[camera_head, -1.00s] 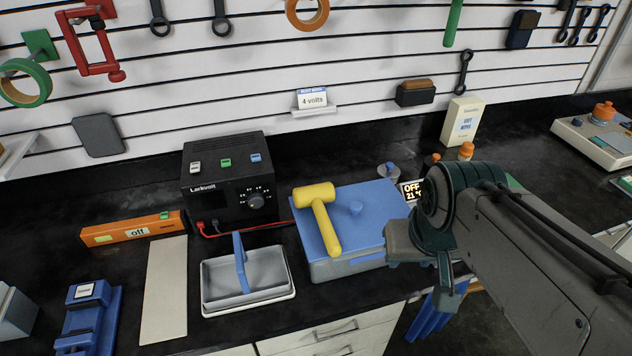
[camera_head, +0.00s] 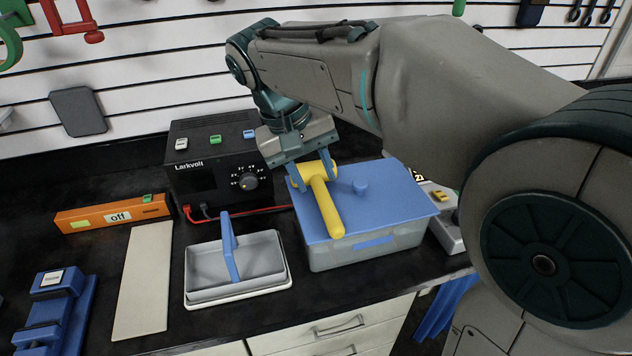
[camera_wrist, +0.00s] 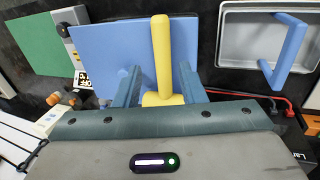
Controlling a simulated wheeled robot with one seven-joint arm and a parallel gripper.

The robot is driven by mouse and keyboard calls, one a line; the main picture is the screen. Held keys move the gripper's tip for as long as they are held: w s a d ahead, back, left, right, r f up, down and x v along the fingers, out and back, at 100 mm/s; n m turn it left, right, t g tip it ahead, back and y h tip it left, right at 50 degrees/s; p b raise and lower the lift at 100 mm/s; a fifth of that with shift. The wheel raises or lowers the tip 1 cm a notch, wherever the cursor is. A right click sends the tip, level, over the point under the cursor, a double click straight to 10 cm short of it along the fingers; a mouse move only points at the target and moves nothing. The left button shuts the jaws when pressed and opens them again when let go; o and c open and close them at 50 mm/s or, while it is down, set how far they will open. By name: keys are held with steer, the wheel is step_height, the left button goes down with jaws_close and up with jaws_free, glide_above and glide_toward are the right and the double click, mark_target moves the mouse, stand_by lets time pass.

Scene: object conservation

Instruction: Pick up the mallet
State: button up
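The yellow mallet (camera_head: 326,206) lies on the blue lid (camera_head: 393,196) of a translucent box, with its head toward the back and its handle toward the front. My gripper (camera_head: 311,176) is pointed down at the mallet's head, with its blue fingers parted. In the wrist view, the mallet (camera_wrist: 161,48) lies between the two fingers of my gripper (camera_wrist: 158,67). A gap shows between the left finger and the mallet; the right finger is close to the head. The head is partly hidden by my gripper's body.
A black power supply (camera_head: 209,189) with red leads stands left of the box. A grey tray with a blue handle (camera_head: 229,245) sits in front of it. An orange level (camera_head: 112,214) and a beige board (camera_head: 144,280) lie farther left.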

glide_above(329, 214)
steer(key=a, duration=0.1)
steer(key=f, duration=0.5)
steer(key=shift+s+a+f, duration=0.1)
steer(key=shift+s+f, duration=0.1)
steer(key=shift+f, duration=0.05)
steer(key=shift+a+x, duration=0.2)
steer(key=shift+x, duration=2.4)
steer(key=shift+c, duration=0.5)
steer(key=shift+f, duration=0.1)
jaws_close()
